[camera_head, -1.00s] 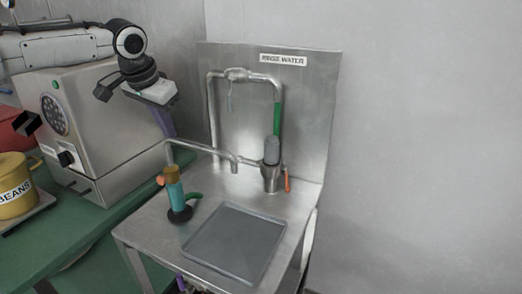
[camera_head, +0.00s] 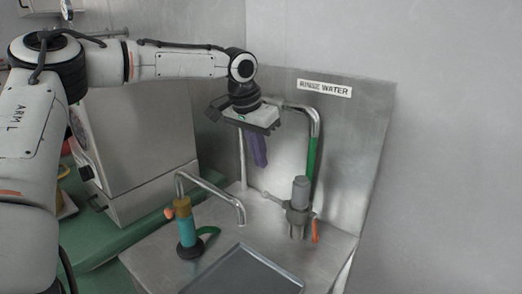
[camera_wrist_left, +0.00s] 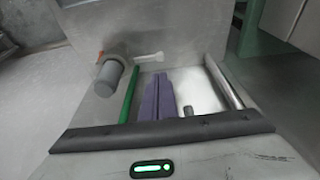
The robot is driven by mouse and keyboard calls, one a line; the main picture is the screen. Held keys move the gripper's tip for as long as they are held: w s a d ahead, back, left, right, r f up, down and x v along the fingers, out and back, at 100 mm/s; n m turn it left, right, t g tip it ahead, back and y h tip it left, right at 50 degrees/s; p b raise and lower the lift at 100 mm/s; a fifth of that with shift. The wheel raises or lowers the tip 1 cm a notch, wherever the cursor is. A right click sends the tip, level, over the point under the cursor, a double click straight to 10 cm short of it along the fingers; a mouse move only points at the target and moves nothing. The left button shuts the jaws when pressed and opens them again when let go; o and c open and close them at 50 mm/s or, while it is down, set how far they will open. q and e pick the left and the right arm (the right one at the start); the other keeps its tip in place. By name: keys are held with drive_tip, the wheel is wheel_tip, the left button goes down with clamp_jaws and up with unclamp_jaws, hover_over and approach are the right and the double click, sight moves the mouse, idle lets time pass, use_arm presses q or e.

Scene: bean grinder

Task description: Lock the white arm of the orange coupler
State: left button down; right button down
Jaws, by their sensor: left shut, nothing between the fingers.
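A grey cylinder (camera_head: 301,190) stands on a metal fitting on the steel counter, with a small orange lever (camera_head: 315,232) on its right side. A thin pale arm (camera_head: 272,196) reaches out to the left from this fitting. The wrist view also shows the cylinder (camera_wrist_left: 109,77) and the pale arm (camera_wrist_left: 149,57). I cannot make out a clearly orange coupler body. My left gripper (camera_head: 261,164) has purple fingers pointing down. They are shut and empty, above and left of the fitting and apart from it. The wrist view shows the fingers (camera_wrist_left: 157,80) together. My right gripper is out of view.
A pipe with a green section (camera_head: 312,156) rises behind the fitting, before the steel back panel (camera_head: 360,130). A bent spout (camera_head: 218,190) and a teal tool with an orange part (camera_head: 187,229) stand left. A grey tray (camera_head: 245,274) lies in front.

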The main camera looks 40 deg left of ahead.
sight(265, 192)
use_arm(q)
drive_tip(key=x, duration=0.6)
drive_tip(key=s+x, duration=0.1)
drive_tip(key=x, duration=0.2)
drive_tip(key=shift+d+f, duration=0.1)
drive_tip(key=shift+f, duration=0.1)
